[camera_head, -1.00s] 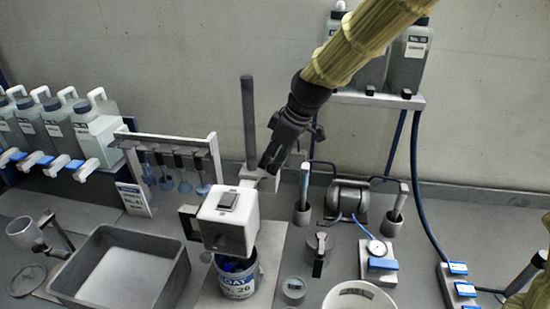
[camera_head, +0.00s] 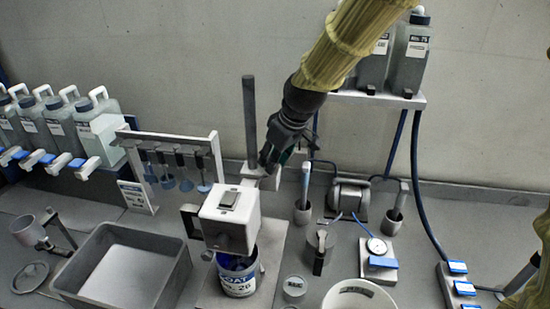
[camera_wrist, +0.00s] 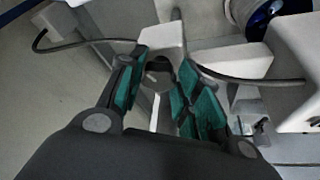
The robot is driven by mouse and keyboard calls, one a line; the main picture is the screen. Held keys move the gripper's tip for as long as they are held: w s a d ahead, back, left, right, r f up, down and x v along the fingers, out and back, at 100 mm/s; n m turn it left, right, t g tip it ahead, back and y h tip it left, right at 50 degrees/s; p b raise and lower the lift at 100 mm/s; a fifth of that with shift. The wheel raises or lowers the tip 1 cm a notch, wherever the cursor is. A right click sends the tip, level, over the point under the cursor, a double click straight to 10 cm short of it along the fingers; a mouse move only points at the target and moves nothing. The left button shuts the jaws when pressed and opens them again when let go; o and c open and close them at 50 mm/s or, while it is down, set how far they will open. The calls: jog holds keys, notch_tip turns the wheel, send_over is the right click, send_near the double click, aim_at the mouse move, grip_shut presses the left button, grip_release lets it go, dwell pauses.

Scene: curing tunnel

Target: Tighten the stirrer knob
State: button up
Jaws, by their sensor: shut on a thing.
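My gripper (camera_head: 268,163) is at the clamp behind the head, to the right of the column. In the wrist view, the teal-padded fingers of my gripper (camera_wrist: 163,88) are closed around the dark stirrer knob (camera_wrist: 158,76), beside the white clamp block (camera_wrist: 163,38). The fingers hide part of the knob. How tight the knob is cannot be seen.
A grey bin (camera_head: 165,300) stands left of the stirrer, by a rack of hanging stirring tools (camera_head: 175,140). A cable (camera_wrist: 75,43) runs near the fingers.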

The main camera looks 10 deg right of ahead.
jog(key=o, duration=1)
jog(key=shift+w, duration=0.1)
jog(key=shift+r, duration=0.1)
jog(key=v, duration=1.2)
